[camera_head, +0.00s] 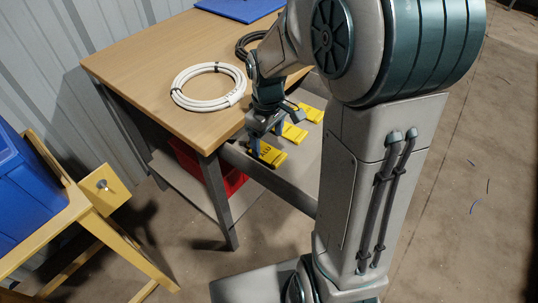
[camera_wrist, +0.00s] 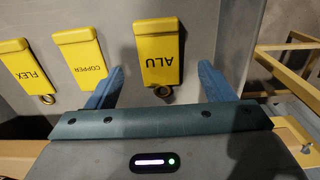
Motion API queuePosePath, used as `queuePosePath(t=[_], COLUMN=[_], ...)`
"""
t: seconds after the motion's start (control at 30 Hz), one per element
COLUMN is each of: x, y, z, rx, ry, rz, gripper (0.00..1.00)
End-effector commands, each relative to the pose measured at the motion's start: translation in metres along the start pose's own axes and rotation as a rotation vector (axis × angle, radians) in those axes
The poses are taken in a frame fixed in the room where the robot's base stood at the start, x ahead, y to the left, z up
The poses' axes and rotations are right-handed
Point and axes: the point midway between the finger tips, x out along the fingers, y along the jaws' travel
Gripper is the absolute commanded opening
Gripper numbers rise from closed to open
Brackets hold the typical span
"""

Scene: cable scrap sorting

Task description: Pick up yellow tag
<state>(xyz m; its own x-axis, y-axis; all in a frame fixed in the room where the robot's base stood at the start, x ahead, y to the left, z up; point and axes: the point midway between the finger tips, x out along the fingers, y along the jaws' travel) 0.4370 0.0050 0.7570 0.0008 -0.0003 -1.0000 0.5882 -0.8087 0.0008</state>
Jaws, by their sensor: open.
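Three yellow tags lie in a row on the grey surface of an open drawer. In the wrist view they read FLEX (camera_wrist: 22,66), COPPER (camera_wrist: 80,55) and ALU (camera_wrist: 161,54), each with a small ring at its near end where visible. In the head view the ALU tag (camera_head: 270,155) is the nearest, with the others (camera_head: 295,132) (camera_head: 313,113) behind it. My gripper (camera_wrist: 161,69) is open, with one blue finger on each side of the ALU tag. In the head view my gripper (camera_head: 266,141) hangs over the drawer beside the tags. Contact with the tag cannot be told.
The wooden table (camera_head: 150,75) holds a white cable coil (camera_head: 208,103), a dark coil (camera_head: 250,43) and a blue sheet (camera_head: 240,8). A red bin (camera_head: 232,183) stands below. A blue bin (camera_head: 25,185) sits on a yellow stand (camera_head: 100,195) at left.

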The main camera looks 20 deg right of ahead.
Motion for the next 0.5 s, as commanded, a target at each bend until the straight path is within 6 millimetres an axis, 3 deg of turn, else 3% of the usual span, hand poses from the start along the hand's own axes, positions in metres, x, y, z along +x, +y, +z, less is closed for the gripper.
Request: queuePosePath(t=[0.2,0.5], x=[0.036,0.043], y=[0.001,0.001], z=[0.004,0.003], rx=[0.000,0.000], ry=[-0.003,0.000], rz=[-0.002,0.000], gripper=[0.75,0.75])
